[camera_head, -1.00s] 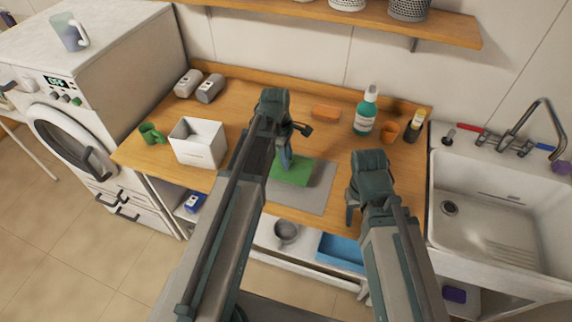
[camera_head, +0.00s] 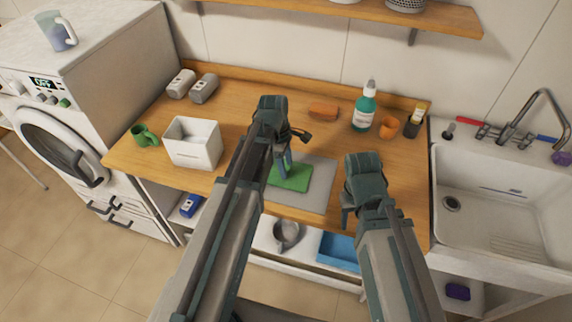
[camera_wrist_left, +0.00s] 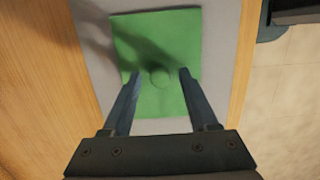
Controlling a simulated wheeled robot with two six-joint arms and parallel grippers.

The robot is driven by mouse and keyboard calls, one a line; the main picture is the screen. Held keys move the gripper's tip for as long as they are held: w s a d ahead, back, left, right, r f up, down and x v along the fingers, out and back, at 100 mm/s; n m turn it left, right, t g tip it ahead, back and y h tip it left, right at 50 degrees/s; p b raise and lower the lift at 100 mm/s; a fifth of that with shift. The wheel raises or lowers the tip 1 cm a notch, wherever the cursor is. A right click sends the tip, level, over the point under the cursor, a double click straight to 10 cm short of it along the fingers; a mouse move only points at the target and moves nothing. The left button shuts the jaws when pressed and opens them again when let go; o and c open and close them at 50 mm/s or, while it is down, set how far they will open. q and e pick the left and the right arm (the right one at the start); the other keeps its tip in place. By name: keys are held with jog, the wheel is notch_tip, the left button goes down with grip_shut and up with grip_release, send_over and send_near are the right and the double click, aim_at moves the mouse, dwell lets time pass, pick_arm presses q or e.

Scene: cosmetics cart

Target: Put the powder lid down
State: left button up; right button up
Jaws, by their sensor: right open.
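A flat green square piece with a small round knob at its middle, apparently the powder lid (camera_head: 292,179), lies on a grey mat (camera_head: 318,192) on the wooden counter. It also shows in the left wrist view (camera_wrist_left: 160,40), with a shadow across it. My left gripper (camera_head: 286,164) is over the green piece, fingers pointing down. In the left wrist view its fingers (camera_wrist_left: 159,76) are spread on either side of the knob, with green showing between knob and fingers. My right gripper (camera_head: 348,214) is open and empty near the mat's right side.
A white box (camera_head: 193,146) and a green cup (camera_head: 145,135) stand to the left. A teal bottle (camera_head: 364,110), an orange cup (camera_head: 389,130) and a brown sponge-like block (camera_head: 323,111) are at the back. A sink (camera_head: 495,200) is at the right.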

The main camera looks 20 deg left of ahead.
pick_arm(q)
notch_tip(320, 180, up, 12)
jog(key=a+p, duration=0.2)
jog(key=p, duration=1)
jog(key=s+d+m+y, duration=0.3)
jog(key=s+d+m, duration=0.9)
jog(key=m, duration=0.9)
jog(key=shift+s+d, duration=0.35)
jog(key=shift+s, duration=0.8)
pick_arm(e)
notch_tip(320, 180, up, 12)
